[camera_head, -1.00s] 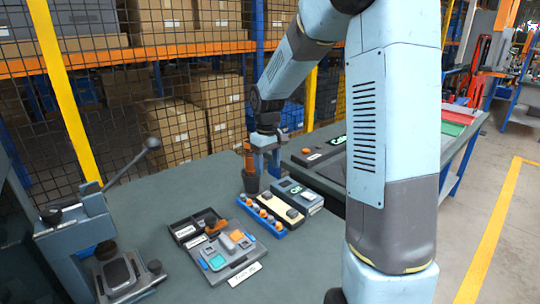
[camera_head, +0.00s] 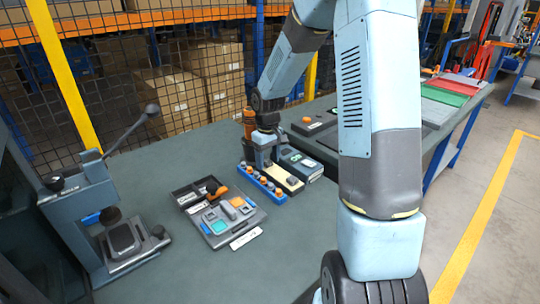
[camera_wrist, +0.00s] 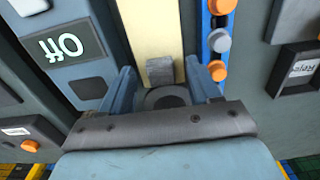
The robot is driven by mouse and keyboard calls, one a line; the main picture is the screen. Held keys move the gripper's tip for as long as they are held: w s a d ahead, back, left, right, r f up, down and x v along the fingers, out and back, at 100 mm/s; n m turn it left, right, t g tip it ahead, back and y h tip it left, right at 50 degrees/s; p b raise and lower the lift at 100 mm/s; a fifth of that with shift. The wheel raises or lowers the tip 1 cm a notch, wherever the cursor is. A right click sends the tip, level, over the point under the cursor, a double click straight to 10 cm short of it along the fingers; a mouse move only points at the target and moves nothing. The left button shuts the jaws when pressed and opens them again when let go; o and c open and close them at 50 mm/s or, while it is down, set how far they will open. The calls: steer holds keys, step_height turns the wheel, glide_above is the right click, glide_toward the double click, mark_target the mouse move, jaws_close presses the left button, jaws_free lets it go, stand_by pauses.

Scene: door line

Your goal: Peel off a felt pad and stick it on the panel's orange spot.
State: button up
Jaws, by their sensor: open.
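A cream strip (camera_head: 284,176) lies on the bench, with a small grey pad (camera_head: 292,181) on its near end; this seems to be the felt pad strip. My gripper (camera_head: 265,153) is low over the strip's far end. In the wrist view my open fingers (camera_wrist: 160,72) straddle the cream strip (camera_wrist: 150,25), with a grey square pad (camera_wrist: 160,70) between their tips. Whether they touch it I cannot tell. A dark round shape (camera_wrist: 166,98) shows behind the pad.
A blue rail (camera_head: 262,184) with orange and grey knobs runs beside the strip. A device with a lit "Off" display (camera_wrist: 68,46) stands on its other side. A black reject tray (camera_wrist: 298,70) adjoins the panel. A lever press (camera_head: 100,225) stands left. The front bench is clear.

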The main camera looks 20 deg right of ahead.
mark_target(268, 161)
jaws_close()
stand_by(0.8)
steer(key=shift+r, duration=0.3)
stand_by(0.4)
steer(key=shift+r, duration=2.85)
